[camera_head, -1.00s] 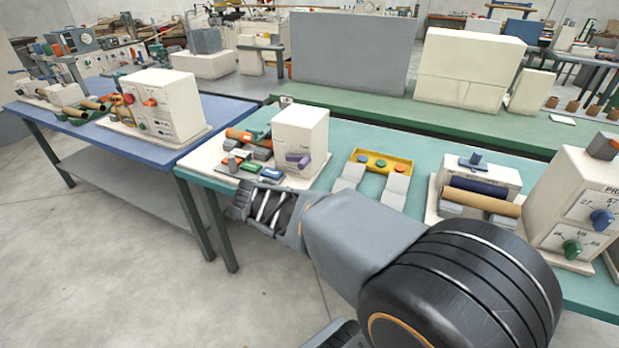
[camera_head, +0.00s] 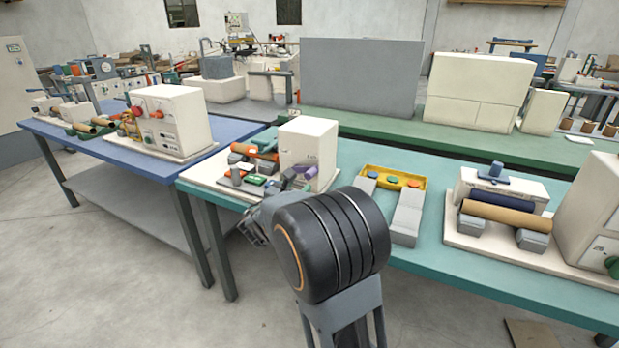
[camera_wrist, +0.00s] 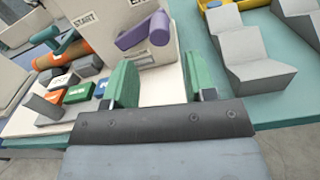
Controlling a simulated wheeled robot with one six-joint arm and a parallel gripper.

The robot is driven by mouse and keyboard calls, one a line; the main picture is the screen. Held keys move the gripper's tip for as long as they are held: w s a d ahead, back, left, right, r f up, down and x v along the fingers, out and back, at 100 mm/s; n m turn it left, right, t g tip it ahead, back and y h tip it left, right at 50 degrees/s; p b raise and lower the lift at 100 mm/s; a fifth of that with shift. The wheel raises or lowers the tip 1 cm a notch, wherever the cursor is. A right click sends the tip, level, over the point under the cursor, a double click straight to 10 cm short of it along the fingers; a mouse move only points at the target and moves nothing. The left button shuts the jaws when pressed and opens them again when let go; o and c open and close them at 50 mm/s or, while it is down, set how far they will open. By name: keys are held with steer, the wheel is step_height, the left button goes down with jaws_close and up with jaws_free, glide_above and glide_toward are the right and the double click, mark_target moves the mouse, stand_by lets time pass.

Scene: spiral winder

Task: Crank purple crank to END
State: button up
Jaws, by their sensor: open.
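The purple crank (camera_wrist: 144,31) sticks out from the front of a cream box (camera_wrist: 105,12) in the wrist view. The box face carries a START label and a second label, partly cut off, above the crank. In the head view my arm hides most of my gripper.
Coloured buttons (camera_wrist: 80,91) and an orange roll (camera_wrist: 65,50) lie left of the box. Grey stepped blocks (camera_wrist: 252,60) and a yellow bracket (camera_head: 392,178) stand to the right. A roller unit (camera_head: 505,215) is farther right on the teal table (camera_head: 440,262).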

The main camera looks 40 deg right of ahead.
mark_target(307, 177)
steer(key=x, duration=0.8)
steer(key=shift+c, duration=0.5)
jaws_close()
steer(key=shift+r, duration=0.1)
